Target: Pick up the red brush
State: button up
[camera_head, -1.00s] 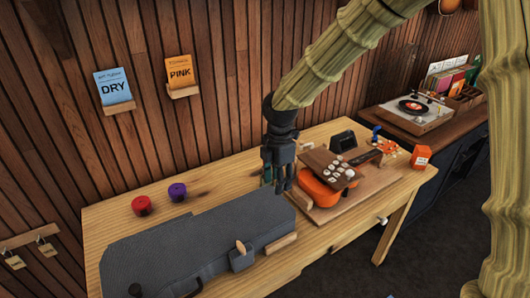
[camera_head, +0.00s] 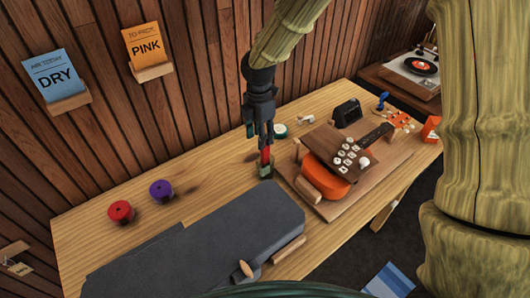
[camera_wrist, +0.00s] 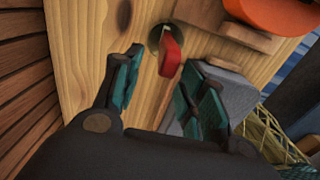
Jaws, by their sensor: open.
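The red brush (camera_head: 265,157) stands upright on the wooden table, its lower end in a small glass-like jar (camera_head: 266,172). In the wrist view the red brush (camera_wrist: 171,57) shows between and just beyond my fingertips, with the jar's round rim (camera_wrist: 155,36) behind it. My gripper (camera_head: 260,138) points down directly above the brush and partly hides its top. In the wrist view my gripper (camera_wrist: 162,66) is open with the brush lying in line with the gap. I cannot tell whether either finger touches it.
An orange ukulele body (camera_head: 325,178) under a brown panel lies right of the jar. A grey case (camera_head: 200,245) lies in front. Red (camera_head: 121,212) and purple (camera_head: 161,190) spools stand left. Bare tabletop (camera_head: 215,165) lies left of the jar.

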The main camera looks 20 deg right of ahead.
aim_at(265, 156)
jog(key=shift+d+f, duration=0.1)
jog(key=shift+f, duration=0.85)
jog(key=shift+s+d+f+p, duration=0.15)
jog(key=shift+f+p, duration=0.4)
jog(key=shift+f, duration=0.7)
jog(key=shift+d+f+p, duration=0.15)
jog(key=shift+f+p, duration=0.4)
jog(key=shift+f, duration=0.65)
grip_shut()
